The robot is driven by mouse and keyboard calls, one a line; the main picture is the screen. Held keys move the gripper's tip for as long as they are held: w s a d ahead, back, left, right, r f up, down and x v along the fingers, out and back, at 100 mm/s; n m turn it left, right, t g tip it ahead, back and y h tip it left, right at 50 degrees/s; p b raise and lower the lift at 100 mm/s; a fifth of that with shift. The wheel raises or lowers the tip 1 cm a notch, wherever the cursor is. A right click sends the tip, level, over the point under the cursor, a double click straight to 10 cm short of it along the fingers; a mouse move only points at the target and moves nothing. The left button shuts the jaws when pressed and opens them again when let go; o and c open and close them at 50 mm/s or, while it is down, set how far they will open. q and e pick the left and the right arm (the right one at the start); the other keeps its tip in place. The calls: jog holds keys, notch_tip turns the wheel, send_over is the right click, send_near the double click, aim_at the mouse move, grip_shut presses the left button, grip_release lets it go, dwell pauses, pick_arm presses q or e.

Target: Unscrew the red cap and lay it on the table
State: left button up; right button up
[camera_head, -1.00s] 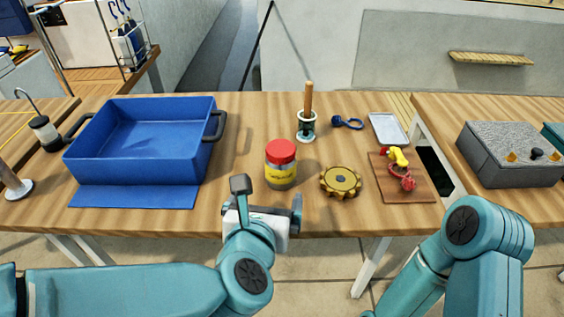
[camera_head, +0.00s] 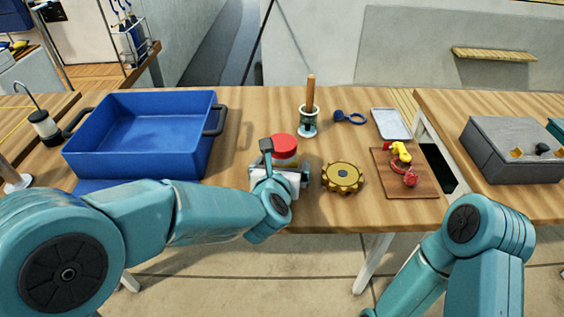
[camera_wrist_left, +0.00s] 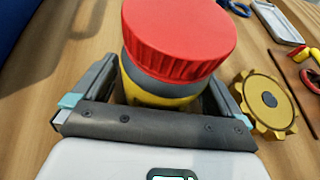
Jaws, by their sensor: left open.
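The red cap (camera_head: 284,147) sits on top of the yellow-labelled jar (camera_head: 285,162), which stands upright on the wooden table (camera_head: 240,140). In the left wrist view the ribbed red cap (camera_wrist_left: 180,40) fills the top middle, with a grey band and the yellow jar body (camera_wrist_left: 160,92) below it. My left gripper (camera_head: 283,165) is open at the near side of the jar, with one finger on each side of it, lower than the cap. I cannot tell whether either finger touches the jar. My right gripper is out of view; only its arm shows at lower right.
A brass gear (camera_head: 343,176) lies just right of the jar. A blue bin (camera_head: 140,165) stands to the left. A cup with a wooden handle (camera_head: 308,122), a blue ring (camera_head: 348,117), a pale tray (camera_head: 391,125) and a brown board (camera_head: 420,185) lie beyond and right.

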pick_arm(q)
jog(key=shift+c, duration=0.3)
jog(key=shift+w+r, duration=0.1)
jog(key=c, duration=1.2)
notch_tip(320, 180, up, 20)
jog(key=p, duration=0.8)
